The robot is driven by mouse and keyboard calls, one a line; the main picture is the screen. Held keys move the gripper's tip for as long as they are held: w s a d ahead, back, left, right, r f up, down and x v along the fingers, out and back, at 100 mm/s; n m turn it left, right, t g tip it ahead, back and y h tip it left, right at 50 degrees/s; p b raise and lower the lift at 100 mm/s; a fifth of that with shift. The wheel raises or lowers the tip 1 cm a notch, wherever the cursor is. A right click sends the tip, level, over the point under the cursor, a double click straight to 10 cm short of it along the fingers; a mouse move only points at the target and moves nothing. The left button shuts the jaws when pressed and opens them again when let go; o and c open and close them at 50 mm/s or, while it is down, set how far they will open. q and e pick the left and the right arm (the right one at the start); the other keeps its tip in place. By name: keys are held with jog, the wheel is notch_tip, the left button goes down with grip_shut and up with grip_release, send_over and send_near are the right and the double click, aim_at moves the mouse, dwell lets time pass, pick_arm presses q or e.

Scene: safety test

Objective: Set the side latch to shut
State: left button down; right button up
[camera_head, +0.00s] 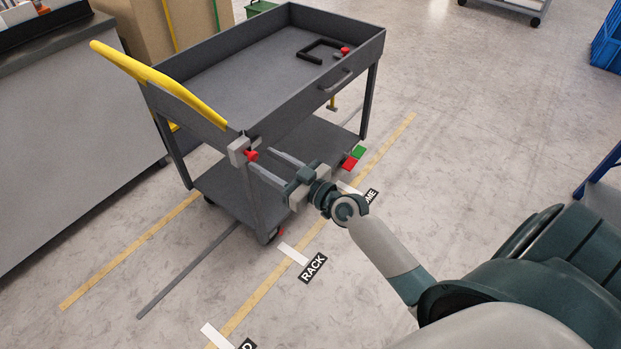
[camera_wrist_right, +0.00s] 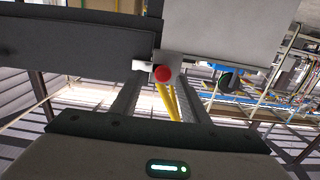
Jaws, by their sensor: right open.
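The side latch is a small grey block (camera_head: 238,150) with a red knob (camera_head: 250,155) at the near corner of the grey cart (camera_head: 215,125), just below the end of the yellow handle (camera_head: 160,82). My right gripper (camera_head: 261,158) is open and level with the latch, its two fingers pointing at it. In the right wrist view the red knob (camera_wrist_right: 163,74) shows between the tips of the two fingers (camera_wrist_right: 157,85), with a pale plate around it. I cannot tell whether the fingers touch the knob. My left gripper is not in view.
A black U-shaped part (camera_head: 318,48) with a red knob (camera_head: 345,50) lies in the cart's top tray. Red (camera_head: 350,163) and green (camera_head: 358,152) pieces show near the lower shelf's right corner. A grey counter (camera_head: 60,150) stands at left.

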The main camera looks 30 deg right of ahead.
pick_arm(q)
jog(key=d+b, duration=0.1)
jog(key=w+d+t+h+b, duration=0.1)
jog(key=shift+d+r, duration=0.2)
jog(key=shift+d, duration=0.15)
pick_arm(e)
jog(key=v, duration=1.5)
jog(key=shift+s, duration=0.25)
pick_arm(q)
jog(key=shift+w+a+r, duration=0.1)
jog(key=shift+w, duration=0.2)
pick_arm(e)
jog(key=shift+d, duration=0.15)
